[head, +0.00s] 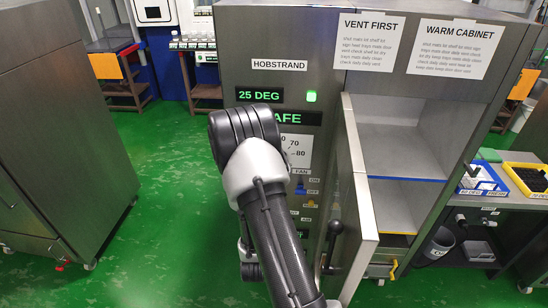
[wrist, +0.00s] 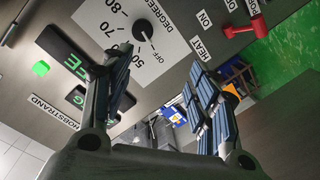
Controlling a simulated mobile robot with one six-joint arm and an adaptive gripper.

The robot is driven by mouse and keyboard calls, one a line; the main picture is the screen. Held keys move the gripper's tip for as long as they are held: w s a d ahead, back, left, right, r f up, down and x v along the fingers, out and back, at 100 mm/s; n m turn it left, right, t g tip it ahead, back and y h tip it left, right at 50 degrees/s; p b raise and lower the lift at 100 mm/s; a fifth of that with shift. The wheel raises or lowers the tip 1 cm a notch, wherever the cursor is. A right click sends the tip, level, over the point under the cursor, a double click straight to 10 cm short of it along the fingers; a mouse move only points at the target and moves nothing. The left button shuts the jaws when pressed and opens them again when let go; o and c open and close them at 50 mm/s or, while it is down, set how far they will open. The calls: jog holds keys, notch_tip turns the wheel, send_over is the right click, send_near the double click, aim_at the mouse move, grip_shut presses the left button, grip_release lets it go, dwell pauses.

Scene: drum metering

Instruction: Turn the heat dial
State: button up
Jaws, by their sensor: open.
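The dial, a round black knob (wrist: 141,30), sits on a white scale plate (wrist: 165,45) marked OFF, 50, 70, 80 and DEGREES in the wrist view. A small light mark on the knob faces the OFF side. My gripper (wrist: 160,70) is open and empty, its two fingers reaching toward the panel, with the knob beyond the gap between them. I cannot tell the exact distance; nothing shows it touching. In the head view part of the scale plate (head: 302,149) shows, while my arm hides the knob and my gripper.
The cabinet (head: 285,30) shows "25 DEG" (head: 260,95), a lit green lamp (head: 311,96) and a partly hidden "AFE" display. Its door (head: 360,210) stands open to the right of my arm. A red lever (wrist: 246,27) sits near the HEAT label (wrist: 201,48). Green floor is free at left.

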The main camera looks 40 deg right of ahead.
jog(key=w+d+b, duration=0.1)
jog(key=w+d, duration=0.3)
jog(key=d, duration=0.3)
jog(key=w+d+h, duration=0.1)
jog(key=w+d, duration=0.3)
jog(key=d, duration=0.3)
jog(key=shift+d+f+n+b, duration=0.2)
jog(key=shift+f+n+b, duration=0.05)
jog(key=shift+n+b, duration=0.15)
jog(key=shift+c, duration=0.4)
jog(key=c, duration=1)
